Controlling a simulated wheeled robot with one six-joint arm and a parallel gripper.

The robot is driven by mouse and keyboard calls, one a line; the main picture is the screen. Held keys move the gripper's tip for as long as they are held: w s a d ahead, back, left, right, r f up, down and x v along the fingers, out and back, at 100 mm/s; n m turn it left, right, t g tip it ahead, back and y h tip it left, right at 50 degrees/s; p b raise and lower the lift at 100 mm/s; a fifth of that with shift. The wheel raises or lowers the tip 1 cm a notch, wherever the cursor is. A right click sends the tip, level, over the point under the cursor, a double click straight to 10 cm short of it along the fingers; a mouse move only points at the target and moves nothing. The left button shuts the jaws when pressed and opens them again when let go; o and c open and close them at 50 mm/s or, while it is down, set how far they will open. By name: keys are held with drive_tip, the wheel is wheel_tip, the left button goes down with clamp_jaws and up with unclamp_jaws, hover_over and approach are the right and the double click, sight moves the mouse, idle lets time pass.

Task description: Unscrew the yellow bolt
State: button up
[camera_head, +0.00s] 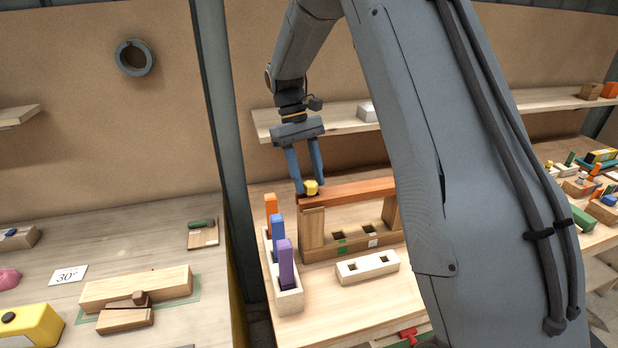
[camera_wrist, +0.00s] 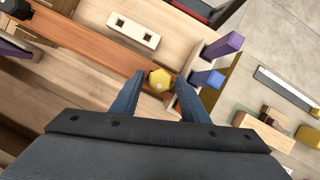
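The yellow bolt (camera_head: 311,187) stands upright at the left end of a reddish-brown beam (camera_head: 352,191). Its hexagonal head (camera_wrist: 159,79) shows from above in the wrist view. My gripper (camera_head: 311,187) points down at the bolt, one blue finger on each side of its head. In the wrist view, my gripper (camera_wrist: 159,82) is open around the head, with a visible gap at both fingers. The beam (camera_wrist: 110,47) rests across two wooden uprights (camera_head: 313,228). How deep the bolt sits is hidden.
A wooden rack (camera_head: 289,301) with orange, blue and purple (camera_head: 286,262) blocks stands close to the left of the beam. A pale two-hole block (camera_head: 367,267) lies in front. A shelf (camera_head: 345,125) runs behind, and a metal post (camera_head: 222,110) stands at left.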

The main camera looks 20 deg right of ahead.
drive_tip(key=shift+o, duration=0.3)
drive_tip(key=v, duration=1.2)
drive_tip(key=s+d+f+m+t+y, duration=0.1)
drive_tip(key=s+f+m+t, duration=0.15)
drive_tip(key=s+f, duration=0.65)
drive_tip(key=s+d+f+m+t+y, duration=0.1)
drive_tip(key=s+f+m+t, duration=0.2)
drive_tip(key=s, duration=1.1)
wheel_tip(320, 180, down, 13)
drive_tip(key=n+b, duration=0.1)
drive_tip(key=b, duration=1)
drive_tip(key=shift+w+f+b, duration=0.2)
drive_tip(key=shift+w+b, duration=0.05)
drive_tip(key=shift+b, duration=0.05)
drive_tip(key=shift+n, duration=0.25)
